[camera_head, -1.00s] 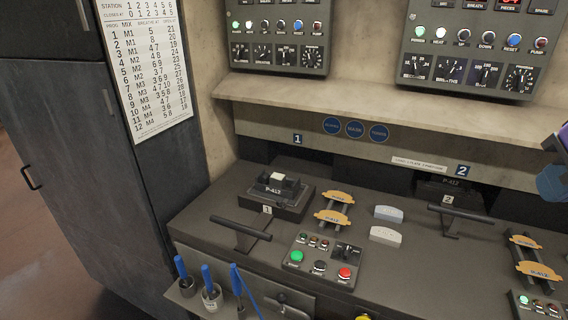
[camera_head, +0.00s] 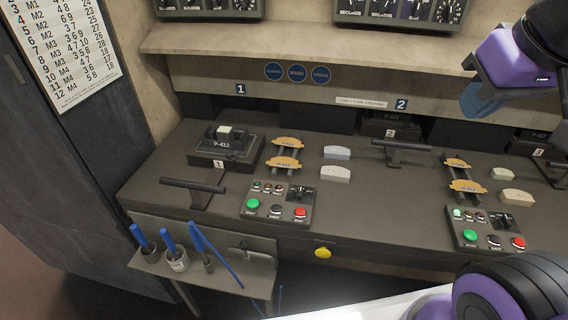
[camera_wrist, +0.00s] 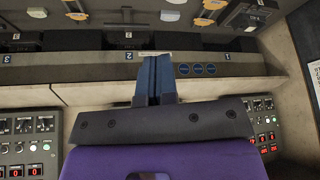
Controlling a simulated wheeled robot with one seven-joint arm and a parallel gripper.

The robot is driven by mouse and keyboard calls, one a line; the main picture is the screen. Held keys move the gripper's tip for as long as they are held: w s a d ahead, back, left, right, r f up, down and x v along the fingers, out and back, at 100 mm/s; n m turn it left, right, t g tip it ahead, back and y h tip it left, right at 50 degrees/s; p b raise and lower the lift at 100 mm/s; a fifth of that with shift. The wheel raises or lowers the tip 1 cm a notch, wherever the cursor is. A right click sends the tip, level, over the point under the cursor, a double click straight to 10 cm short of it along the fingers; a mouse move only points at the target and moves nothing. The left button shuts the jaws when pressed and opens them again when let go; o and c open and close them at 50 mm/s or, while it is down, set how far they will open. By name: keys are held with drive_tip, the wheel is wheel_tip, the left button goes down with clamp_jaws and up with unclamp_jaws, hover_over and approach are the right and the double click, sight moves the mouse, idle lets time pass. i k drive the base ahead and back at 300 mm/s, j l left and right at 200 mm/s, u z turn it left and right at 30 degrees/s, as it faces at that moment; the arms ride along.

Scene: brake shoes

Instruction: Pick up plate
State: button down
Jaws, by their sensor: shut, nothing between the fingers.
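Orange-tan plates marked with small lettering lie on dark racks on the bench: an upper one (camera_head: 287,143) and a lower one (camera_head: 283,163) at station 1. Another pair, upper (camera_head: 457,163) and lower (camera_head: 467,187), lies at station 2. Two of the tan plates also show near the top of the wrist view (camera_wrist: 203,22). Which plate is meant, I cannot tell. My gripper (camera_head: 478,101) is high at the right in the head view, above the bench and apart from every plate. In the wrist view its blue fingers (camera_wrist: 154,80) are together and empty.
Pale blocks (camera_head: 335,174) lie between the stations. A dark fixture (camera_head: 226,148) and a bar handle (camera_head: 193,185) stand at left. Button boxes (camera_head: 278,204) line the bench front. Blue-handled tools (camera_head: 169,238) stand in a low holder. A shelf (camera_head: 300,45) overhangs the bench.

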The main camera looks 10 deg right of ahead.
sight(286, 162)
drive_tip(key=i+j, duration=0.1)
drive_tip(key=j, duration=0.35)
drive_tip(key=i+j+z, duration=0.15)
drive_tip(key=j, duration=0.8)
drive_tip(key=i+j+z, duration=0.15)
drive_tip(key=j, duration=0.3)
